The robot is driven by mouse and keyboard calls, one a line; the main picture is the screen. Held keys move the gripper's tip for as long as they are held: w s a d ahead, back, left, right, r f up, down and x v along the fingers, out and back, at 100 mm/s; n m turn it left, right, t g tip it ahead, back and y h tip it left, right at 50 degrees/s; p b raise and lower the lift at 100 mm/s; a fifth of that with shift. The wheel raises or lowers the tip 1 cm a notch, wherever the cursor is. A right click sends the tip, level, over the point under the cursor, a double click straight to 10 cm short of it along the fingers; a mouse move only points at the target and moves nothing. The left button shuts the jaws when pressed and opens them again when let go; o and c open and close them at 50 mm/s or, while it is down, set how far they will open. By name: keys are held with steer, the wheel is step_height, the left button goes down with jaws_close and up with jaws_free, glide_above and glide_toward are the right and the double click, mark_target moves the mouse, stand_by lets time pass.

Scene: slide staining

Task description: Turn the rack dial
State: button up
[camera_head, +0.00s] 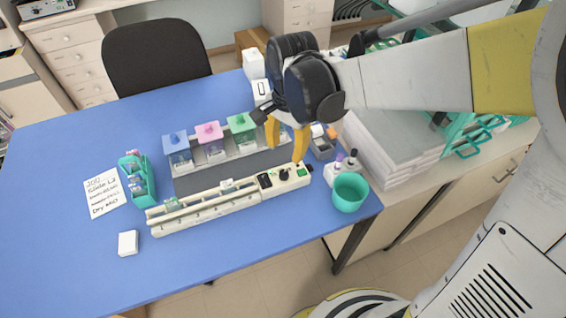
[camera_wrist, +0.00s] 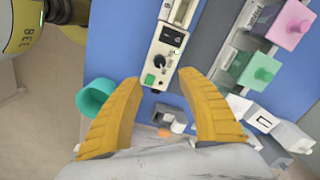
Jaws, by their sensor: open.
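The staining rack (camera_head: 210,210) is a long cream unit lying on the blue table. Its control box at the right end carries a black dial (camera_head: 285,174), a dark switch or display and a green button. In the wrist view the dial (camera_wrist: 160,62) shows as a black knob between the dark panel and the green button (camera_wrist: 149,79). My gripper (camera_head: 300,158) has yellow fingers, spread apart and empty, above the right end of the control box. In the wrist view my gripper (camera_wrist: 163,78) has its fingertips on either side of the box end; contact cannot be told.
Behind the rack stand staining jars with blue (camera_head: 175,145), pink (camera_head: 208,133) and green (camera_head: 241,127) lids. A teal cup (camera_head: 349,192) is near the table's right edge. A teal slide holder (camera_head: 137,180) and a written note (camera_head: 104,192) lie left. The front table is mostly clear.

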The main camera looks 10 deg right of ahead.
mark_target(284, 173)
step_height(284, 173, down, 11)
steer(key=b, duration=0.4)
steer(key=shift+w+a, duration=0.15)
jaws_close()
